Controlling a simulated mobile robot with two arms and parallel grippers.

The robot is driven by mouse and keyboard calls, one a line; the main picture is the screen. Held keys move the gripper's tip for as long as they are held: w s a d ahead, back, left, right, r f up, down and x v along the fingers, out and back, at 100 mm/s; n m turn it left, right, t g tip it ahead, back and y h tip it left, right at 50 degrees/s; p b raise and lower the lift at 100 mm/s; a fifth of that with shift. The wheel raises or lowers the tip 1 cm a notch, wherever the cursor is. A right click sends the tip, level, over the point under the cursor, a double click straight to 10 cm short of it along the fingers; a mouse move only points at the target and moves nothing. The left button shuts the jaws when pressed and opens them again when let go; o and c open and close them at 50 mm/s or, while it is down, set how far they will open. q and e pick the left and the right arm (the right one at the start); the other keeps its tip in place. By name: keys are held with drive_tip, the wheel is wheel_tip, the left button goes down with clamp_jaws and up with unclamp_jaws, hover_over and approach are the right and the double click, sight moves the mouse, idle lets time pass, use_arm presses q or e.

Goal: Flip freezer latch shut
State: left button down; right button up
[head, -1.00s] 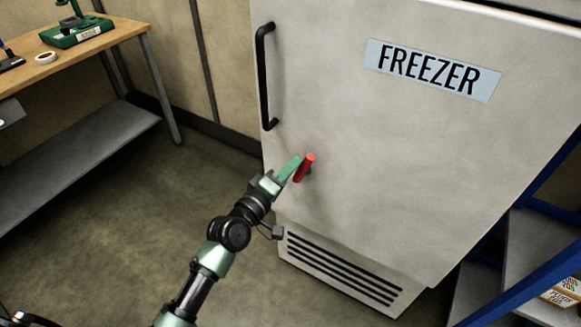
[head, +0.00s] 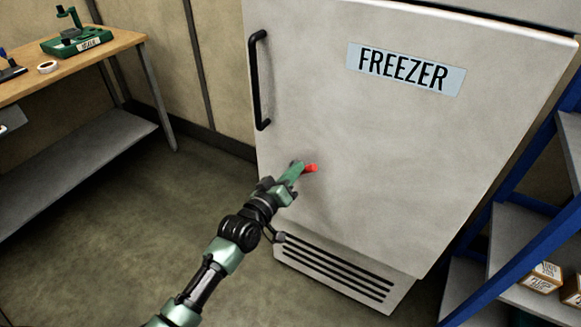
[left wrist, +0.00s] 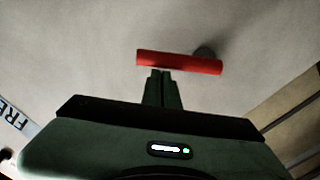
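The freezer's red latch handle (head: 311,168) is on the lower left of the white freezer door (head: 400,150); it points roughly sideways in the head view. In the left wrist view the latch (left wrist: 185,62) is a red bar lying nearly across the picture, with a dark round pivot behind its right part. My left gripper (head: 298,166) is at the latch's left side, and its green fingers partly cover the latch. In the left wrist view its fingertips (left wrist: 163,74) are together, at the bar's lower edge near the left end, touching or almost touching. My right gripper is out of view.
A black door handle (head: 259,80) stands above and left of the latch. Blue-framed shelves (head: 510,240) with boxes are at the right. The floor in front is clear.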

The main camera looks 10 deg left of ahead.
use_arm(q)
drive_tip(key=m, duration=0.1)
drive_tip(key=d+f+m, duration=0.1)
drive_tip(key=m+p, duration=0.1)
drive_tip(key=shift+s+d+f+m, duration=0.15)
drive_tip(key=shift+d+f+m, duration=0.1)
drive_tip(key=shift+d+m, duration=0.1)
drive_tip(key=shift+s+d+f+m+y, duration=0.1)
drive_tip(key=shift+d+f+m+y, duration=0.1)
drive_tip(key=shift+f+m, duration=0.35)
drive_tip(key=shift+s+d+f+m+y, duration=0.1)
drive_tip(key=shift+d+f+m, duration=0.15)
drive_tip(key=shift+m, duration=0.55)
drive_tip(key=shift+d+f+m+y, duration=0.15)
drive_tip(key=shift+f+m, duration=0.25)
drive_tip(key=shift+m, duration=0.3)
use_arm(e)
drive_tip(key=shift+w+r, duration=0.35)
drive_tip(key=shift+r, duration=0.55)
use_arm(q)
drive_tip(key=shift+f, duration=0.1)
